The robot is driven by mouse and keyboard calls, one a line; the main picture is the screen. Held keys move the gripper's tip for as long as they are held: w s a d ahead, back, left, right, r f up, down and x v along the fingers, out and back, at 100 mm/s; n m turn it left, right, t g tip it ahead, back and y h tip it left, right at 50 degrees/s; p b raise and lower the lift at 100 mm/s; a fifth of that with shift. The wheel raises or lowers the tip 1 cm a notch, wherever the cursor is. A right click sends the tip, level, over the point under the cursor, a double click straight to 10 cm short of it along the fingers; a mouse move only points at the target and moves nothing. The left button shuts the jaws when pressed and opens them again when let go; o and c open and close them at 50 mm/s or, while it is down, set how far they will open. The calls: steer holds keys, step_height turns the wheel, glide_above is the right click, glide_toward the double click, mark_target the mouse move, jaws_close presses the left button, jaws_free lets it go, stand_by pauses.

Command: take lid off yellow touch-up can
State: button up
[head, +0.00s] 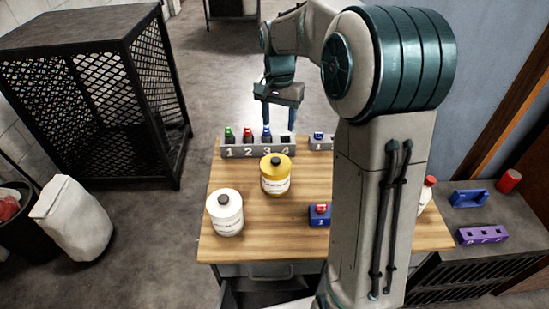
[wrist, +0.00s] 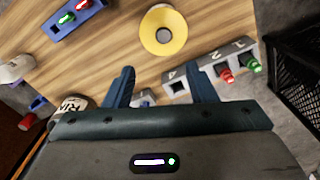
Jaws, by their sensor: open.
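The yellow touch-up can (head: 276,180) stands upright on the wooden table, with a small dark knob-like lid (head: 275,161) on its top. The wrist view shows the can (wrist: 163,14) from above, with its round lid (wrist: 163,36) in place. My gripper (head: 279,124) is open and empty, pointing down over the far table edge, above and behind the numbered rack. In the wrist view, my gripper (wrist: 160,72) has its fingers spread wide, and the can lies beyond their tips, apart from them.
The numbered rack (head: 259,153) holds green, red and blue-topped items; its slot 4 looks empty. A white can (head: 224,217) stands left of the yellow can. A blue block (head: 319,216) with a red item sits right. My arm hides part of the table.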

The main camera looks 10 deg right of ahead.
glide_above(276, 159)
steer(key=f, duration=0.4)
steer(key=f+p, duration=0.1)
steer(key=f, duration=0.3)
steer(key=shift+s+d, duration=0.15)
steer(key=shift+d, duration=0.05)
steer(key=shift+a+f+p, duration=0.15)
steer(key=shift+f+p, duration=0.3)
steer(key=shift+f, duration=0.95)
steer(key=shift+a+f+p, duration=0.1)
steer(key=shift+f+p, duration=0.3)
steer(key=shift+f, duration=1)
steer(key=c, duration=1)
